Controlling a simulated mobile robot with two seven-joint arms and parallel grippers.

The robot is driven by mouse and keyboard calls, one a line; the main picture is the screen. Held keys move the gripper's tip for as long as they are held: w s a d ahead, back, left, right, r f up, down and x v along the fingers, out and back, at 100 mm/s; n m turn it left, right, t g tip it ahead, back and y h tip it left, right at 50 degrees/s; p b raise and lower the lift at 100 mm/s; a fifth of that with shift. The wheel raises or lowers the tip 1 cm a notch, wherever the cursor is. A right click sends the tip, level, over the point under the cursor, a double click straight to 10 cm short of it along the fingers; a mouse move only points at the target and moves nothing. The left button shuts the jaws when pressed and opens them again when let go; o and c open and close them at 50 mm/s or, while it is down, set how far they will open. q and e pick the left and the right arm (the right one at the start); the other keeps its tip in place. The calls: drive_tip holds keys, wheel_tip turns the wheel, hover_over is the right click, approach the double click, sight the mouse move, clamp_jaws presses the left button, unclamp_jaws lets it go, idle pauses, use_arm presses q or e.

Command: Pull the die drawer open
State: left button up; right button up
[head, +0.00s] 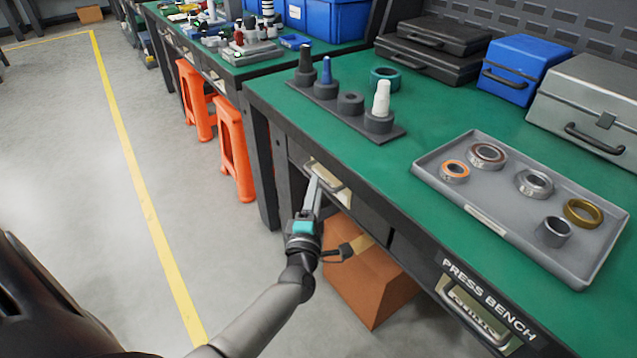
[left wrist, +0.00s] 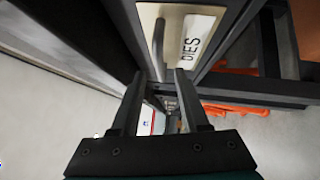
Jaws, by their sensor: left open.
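The die drawer (head: 345,197) is in the front of the green-topped press bench, left of its middle, and looks shut. In the left wrist view its pale plate carries a DIES label (left wrist: 198,36) and a bar handle (left wrist: 158,48). My left gripper (head: 313,185) reaches up to this drawer front and partly covers the handle in the head view. In the left wrist view the gripper (left wrist: 157,80) has its two fingers apart, with the handle just beyond and between the tips. I cannot tell whether they touch it. My right gripper is not in view.
A grey tray (head: 478,212) with rings and bearings lies on the bench, and a rack of dies (head: 395,135) stands behind the drawer. A cardboard box (head: 365,285) sits on the floor under the bench. Orange stools (head: 235,150) stand to the left.

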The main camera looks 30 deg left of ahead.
use_arm(q)
drive_tip(key=shift+b+x, duration=0.5)
drive_tip(key=shift+x, duration=1.65)
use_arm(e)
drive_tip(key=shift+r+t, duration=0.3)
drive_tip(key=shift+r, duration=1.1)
use_arm(q)
clamp_jaws()
